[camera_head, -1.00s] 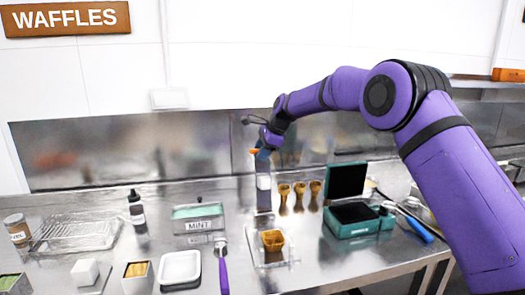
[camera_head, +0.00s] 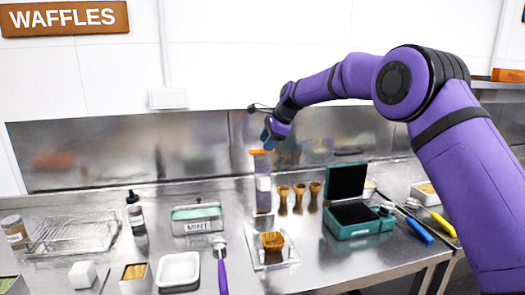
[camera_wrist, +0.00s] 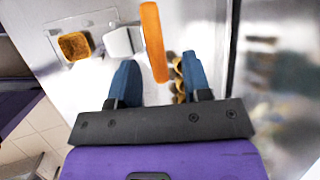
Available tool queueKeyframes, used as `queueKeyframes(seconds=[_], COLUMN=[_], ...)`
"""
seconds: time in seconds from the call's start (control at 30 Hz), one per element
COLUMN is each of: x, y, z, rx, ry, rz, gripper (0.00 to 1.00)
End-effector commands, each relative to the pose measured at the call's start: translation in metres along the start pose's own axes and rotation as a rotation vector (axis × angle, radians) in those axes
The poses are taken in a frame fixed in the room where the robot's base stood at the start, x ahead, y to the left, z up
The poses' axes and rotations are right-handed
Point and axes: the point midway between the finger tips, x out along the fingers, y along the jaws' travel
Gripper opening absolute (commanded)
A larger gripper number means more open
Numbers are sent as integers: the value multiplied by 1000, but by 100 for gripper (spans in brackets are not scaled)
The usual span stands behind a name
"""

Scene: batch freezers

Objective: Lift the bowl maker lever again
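The bowl maker (camera_head: 263,184) stands upright at the back of the steel counter, with its orange lever (camera_head: 260,152) at the top. In the wrist view the lever (camera_wrist: 154,42) is a long orange bar, its near end by the gap between my fingertips. My gripper (camera_head: 268,142) is just above the lever in the head view. In the wrist view its blue fingers (camera_wrist: 160,80) are spread apart with nothing clamped between them. I cannot tell whether a finger touches the lever. A brown waffle bowl (camera_head: 272,241) sits on a clear plate in front; it also shows in the wrist view (camera_wrist: 75,45).
Several waffle cones (camera_head: 299,190) stand right of the bowl maker, beside an open green waffle iron (camera_head: 360,220). A mint tub (camera_head: 197,220), a white dish (camera_head: 179,268) and a purple-handled scoop (camera_head: 222,272) are to the left. The steel wall is close behind.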

Motion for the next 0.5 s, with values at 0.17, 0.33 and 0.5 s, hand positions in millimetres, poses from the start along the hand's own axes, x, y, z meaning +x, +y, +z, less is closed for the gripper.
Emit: queueKeyframes(seconds=[0.17,0.33,0.5], x=[-33,-52,-59], y=[0,0,1], z=[1,1,1], rx=[0,0,0], ry=[-1,-1,-1], rz=[0,1,2], gripper=[45,45,45])
